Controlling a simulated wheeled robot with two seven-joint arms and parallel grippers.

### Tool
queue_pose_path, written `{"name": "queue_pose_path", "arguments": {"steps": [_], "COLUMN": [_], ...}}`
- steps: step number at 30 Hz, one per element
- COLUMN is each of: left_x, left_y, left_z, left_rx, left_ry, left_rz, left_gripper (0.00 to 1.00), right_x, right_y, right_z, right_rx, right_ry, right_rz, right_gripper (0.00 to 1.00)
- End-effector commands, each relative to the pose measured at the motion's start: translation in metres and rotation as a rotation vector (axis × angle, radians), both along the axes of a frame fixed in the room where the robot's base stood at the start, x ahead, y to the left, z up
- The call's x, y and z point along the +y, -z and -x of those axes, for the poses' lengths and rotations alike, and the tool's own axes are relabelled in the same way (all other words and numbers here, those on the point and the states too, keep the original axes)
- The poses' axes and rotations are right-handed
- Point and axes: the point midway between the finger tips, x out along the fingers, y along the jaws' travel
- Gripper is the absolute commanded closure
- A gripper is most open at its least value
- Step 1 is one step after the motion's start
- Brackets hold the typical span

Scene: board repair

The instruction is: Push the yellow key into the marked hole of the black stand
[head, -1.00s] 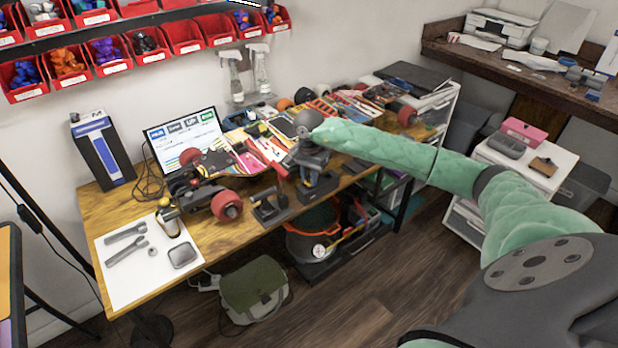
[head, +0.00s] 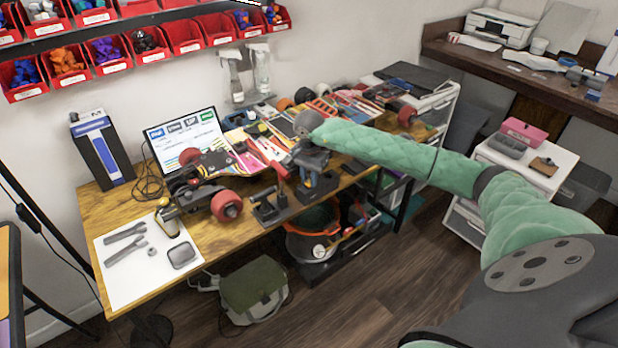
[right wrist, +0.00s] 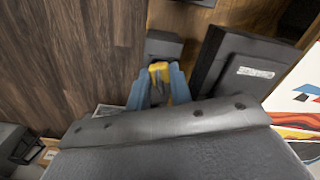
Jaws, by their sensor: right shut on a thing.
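My right gripper (head: 315,176) points down over the workbench, and its blue fingers (right wrist: 159,86) are shut on the yellow key (right wrist: 159,70). In the right wrist view the key sticks out between the fingertips. The black stand (right wrist: 164,45) is a dark block just beyond the key there. In the head view the stand (head: 318,194) is directly below the gripper, near the bench's front edge. The marked hole is hidden, and I cannot tell whether the key touches the stand or is in it. My left gripper is out of view.
A skateboard with red wheels (head: 227,206) lies farther left. Decorated boards (head: 262,150) crowd the bench behind. A black box with a label (right wrist: 232,65) is beside the stand.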

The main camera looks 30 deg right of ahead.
Motion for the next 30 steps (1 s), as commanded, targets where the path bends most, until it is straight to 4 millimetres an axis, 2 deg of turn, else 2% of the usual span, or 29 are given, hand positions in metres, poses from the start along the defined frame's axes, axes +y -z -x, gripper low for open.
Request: {"name": "queue_pose_path", "arguments": {"steps": [21,22,25,30], "left_x": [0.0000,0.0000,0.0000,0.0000], "left_y": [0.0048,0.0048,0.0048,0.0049], "left_z": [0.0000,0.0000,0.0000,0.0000], "left_rx": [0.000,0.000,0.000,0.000], "left_ry": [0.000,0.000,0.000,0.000], "left_rz": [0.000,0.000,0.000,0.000], "left_gripper": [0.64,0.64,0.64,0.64], "right_x": [0.0000,0.0000,0.0000,0.0004], "right_y": [0.0047,0.0047,0.0047,0.0040], "right_z": [0.0000,0.0000,-0.0001,-0.0009], "right_rx": [0.000,0.000,0.000,-0.003], "right_ry": [0.000,0.000,0.000,0.000], "right_rz": [0.000,0.000,0.000,-0.001], "right_gripper": [1.00,0.75,0.55,0.54]}}
